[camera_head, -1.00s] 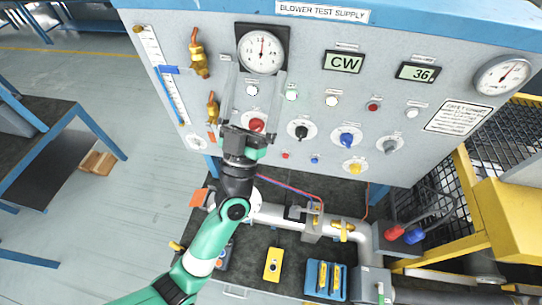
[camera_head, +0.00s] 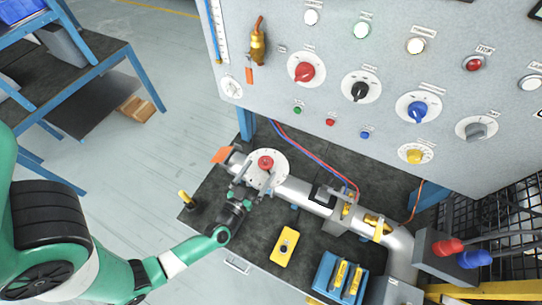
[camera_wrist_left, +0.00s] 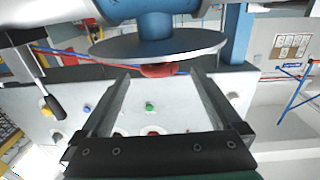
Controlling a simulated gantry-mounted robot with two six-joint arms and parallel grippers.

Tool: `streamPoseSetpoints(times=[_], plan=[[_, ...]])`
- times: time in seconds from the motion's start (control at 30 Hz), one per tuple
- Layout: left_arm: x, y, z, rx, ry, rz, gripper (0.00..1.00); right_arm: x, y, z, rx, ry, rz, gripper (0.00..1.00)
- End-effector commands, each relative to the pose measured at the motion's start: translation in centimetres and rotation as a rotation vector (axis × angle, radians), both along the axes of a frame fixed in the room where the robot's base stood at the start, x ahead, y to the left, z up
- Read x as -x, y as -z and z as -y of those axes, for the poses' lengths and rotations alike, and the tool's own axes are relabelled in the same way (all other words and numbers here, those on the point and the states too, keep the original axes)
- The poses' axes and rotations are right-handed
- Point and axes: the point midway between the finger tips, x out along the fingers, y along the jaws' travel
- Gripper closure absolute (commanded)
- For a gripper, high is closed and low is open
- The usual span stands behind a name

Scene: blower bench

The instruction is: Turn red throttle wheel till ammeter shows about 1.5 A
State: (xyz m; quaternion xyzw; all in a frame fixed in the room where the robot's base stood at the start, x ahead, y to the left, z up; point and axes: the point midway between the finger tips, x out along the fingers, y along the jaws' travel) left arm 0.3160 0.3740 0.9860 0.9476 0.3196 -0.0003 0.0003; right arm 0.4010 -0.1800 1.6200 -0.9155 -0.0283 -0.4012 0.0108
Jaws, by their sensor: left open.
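A small red wheel (camera_head: 265,162) sits in the middle of a round white plate (camera_head: 281,172) on the pipe. My left gripper (camera_head: 254,186) is open at the near edge of this plate, its two fingers pointing toward the red wheel. In the left wrist view the open gripper (camera_wrist_left: 160,76) has the edge of the red wheel (camera_wrist_left: 158,71) beyond and between its fingertips, beneath the grey disc (camera_wrist_left: 200,44). Whether a fingertip touches the wheel I cannot tell. No ammeter is in view now. My right gripper is not in view.
The grey panel carries another red knob (camera_head: 305,71), a black knob (camera_head: 359,90), a blue knob (camera_head: 418,111) and a yellow knob (camera_head: 414,157). A yellow box (camera_head: 285,246) and a blue tray (camera_head: 326,273) lie on the bench in front of the pipe.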

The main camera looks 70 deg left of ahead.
Motion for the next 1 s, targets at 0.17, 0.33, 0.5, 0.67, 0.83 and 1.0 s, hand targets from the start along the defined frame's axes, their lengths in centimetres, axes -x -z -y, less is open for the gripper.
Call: streamPoseSetpoints(times=[0.17,0.33,0.5,0.67,0.83,1.0], plan=[[-3.4,0.2,-2.6,-0.002,-0.002,0.004,0.01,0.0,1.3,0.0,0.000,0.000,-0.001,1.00],[-5.7,0.1,-4.2,-0.002,0.001,0.001,0.01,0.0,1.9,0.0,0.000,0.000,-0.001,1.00],[-6.5,0.0,-4.9,-0.001,0.002,0.001,0.01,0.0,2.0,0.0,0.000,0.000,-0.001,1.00],[-6.5,0.0,-4.9,0.000,0.002,0.000,0.01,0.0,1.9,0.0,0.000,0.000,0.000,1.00],[-6.5,0.0,-4.8,0.000,0.002,0.000,0.23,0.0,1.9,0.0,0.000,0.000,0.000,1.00],[-6.5,0.0,-4.8,0.000,0.002,0.000,0.53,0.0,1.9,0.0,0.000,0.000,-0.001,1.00]])
